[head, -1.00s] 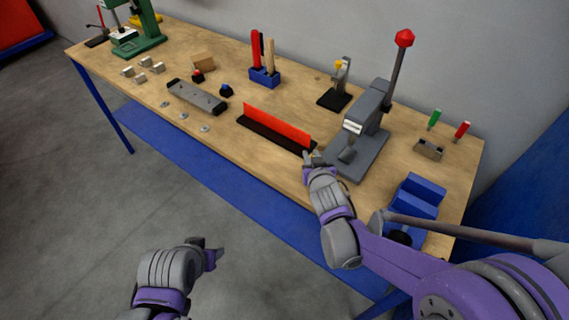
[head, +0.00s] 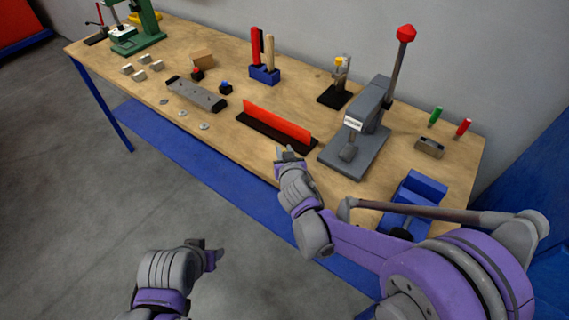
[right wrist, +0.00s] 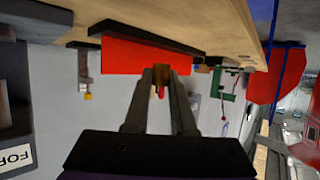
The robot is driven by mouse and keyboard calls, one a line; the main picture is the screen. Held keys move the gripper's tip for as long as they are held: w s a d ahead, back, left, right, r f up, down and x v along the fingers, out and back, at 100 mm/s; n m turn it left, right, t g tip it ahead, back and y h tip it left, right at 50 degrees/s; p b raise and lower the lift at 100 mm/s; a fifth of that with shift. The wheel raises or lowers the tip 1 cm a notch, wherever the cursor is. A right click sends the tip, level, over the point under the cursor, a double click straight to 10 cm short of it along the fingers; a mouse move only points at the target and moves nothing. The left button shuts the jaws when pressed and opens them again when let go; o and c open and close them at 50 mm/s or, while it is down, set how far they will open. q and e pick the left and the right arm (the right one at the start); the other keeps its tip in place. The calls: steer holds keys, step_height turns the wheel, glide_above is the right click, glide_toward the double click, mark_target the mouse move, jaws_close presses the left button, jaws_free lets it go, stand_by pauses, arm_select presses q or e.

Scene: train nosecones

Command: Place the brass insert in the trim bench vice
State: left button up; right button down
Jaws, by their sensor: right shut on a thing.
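My right gripper (head: 290,153) is over the front edge of the bench, in front of the red-and-black strip. In the right wrist view its two fingers are shut on the small brown-gold brass insert (right wrist: 161,74), held between the tips. The blue vice (head: 424,186), which looks like the trim bench vice, stands at the right front of the bench. My right forearm partly hides it, and its jaw gap is not clear. The right gripper is well to the left of the vice. My left gripper (head: 208,254) is low, off the bench; its jaws are too unclear to read.
A grey press (head: 362,128) with a red-knobbed lever stands between gripper and vice, further back. A small grey block (head: 429,148) and green and red handles are behind the vice. The bench front (head: 335,185) left of the vice is bare.

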steer(key=shift+f+b, duration=0.3)
steer(key=shift+f, duration=2.15)
steer(key=shift+f, duration=0.2)
steer(key=c, duration=0.8)
jaws_free()
steer(key=shift+o, duration=0.2)
steer(key=shift+s+r, duration=0.1)
